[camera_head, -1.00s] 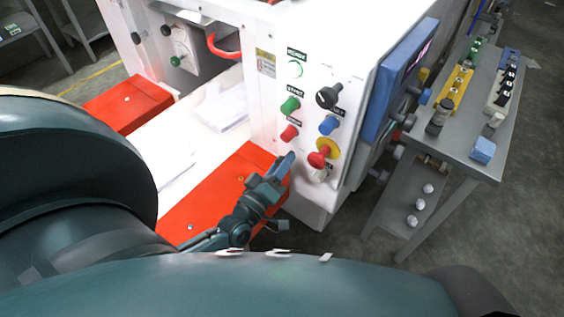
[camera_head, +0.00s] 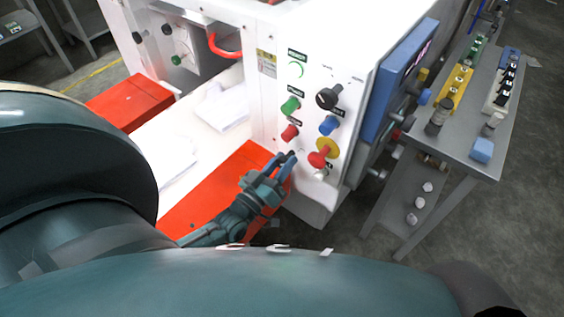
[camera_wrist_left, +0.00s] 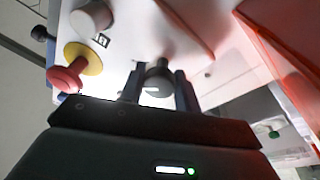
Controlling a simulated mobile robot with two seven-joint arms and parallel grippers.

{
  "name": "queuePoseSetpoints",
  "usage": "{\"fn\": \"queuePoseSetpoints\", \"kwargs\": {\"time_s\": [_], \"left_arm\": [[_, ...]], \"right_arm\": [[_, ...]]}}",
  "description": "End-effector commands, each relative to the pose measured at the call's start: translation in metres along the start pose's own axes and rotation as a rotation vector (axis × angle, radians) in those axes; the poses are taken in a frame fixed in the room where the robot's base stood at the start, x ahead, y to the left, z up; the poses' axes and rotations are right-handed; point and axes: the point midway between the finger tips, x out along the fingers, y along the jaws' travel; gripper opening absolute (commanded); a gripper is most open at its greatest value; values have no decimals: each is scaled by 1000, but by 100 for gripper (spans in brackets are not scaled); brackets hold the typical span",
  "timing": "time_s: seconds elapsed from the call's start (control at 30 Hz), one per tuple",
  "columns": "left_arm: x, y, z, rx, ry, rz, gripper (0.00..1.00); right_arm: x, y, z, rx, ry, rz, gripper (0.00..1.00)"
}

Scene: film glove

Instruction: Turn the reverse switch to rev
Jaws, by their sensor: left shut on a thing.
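My left gripper (camera_head: 290,157) is at the lower left of the white machine's control panel (camera_head: 350,75), left of the red and yellow stop button (camera_head: 321,157). In the left wrist view, its two fingers (camera_wrist_left: 158,88) stand on either side of a dark grey round knob, which I take to be the reverse switch (camera_wrist_left: 157,76), and are shut on it. The fingers mostly hide this knob in the head view. I cannot read its label or tell its setting. My right gripper is not in view.
Green (camera_head: 290,104), red (camera_head: 290,132) and blue (camera_head: 329,125) buttons and a black rotary knob (camera_head: 328,98) sit close above on the panel. An orange-red cover (camera_head: 215,200) lies below left. A grey side table (camera_head: 455,150) stands at right.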

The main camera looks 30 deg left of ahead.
Motion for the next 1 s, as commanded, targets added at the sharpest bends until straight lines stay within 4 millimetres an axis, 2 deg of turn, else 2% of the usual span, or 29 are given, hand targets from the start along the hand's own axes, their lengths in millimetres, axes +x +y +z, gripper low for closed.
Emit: {"fn": "queuePoseSetpoints", "kwargs": {"time_s": [0.2, 0.23, 0.5, 0.77, 0.87, 1.0], "left_arm": [[0, 0, 0, 3, -1, 0, 9], [0, 0, 0, 3, -1, 1, 33], [0, 0, 0, 1, -1, 0, 54], [-2, 0, 0, 1, -1, 0, 54], [-11, -1, 1, 0, -1, 0, 54], [-36, -1, 2, 1, -4, -1, 54]], "right_arm": [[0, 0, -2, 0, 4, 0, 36], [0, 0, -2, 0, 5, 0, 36], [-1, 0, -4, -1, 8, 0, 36], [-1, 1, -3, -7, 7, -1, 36], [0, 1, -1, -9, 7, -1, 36], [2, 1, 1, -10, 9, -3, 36]]}}
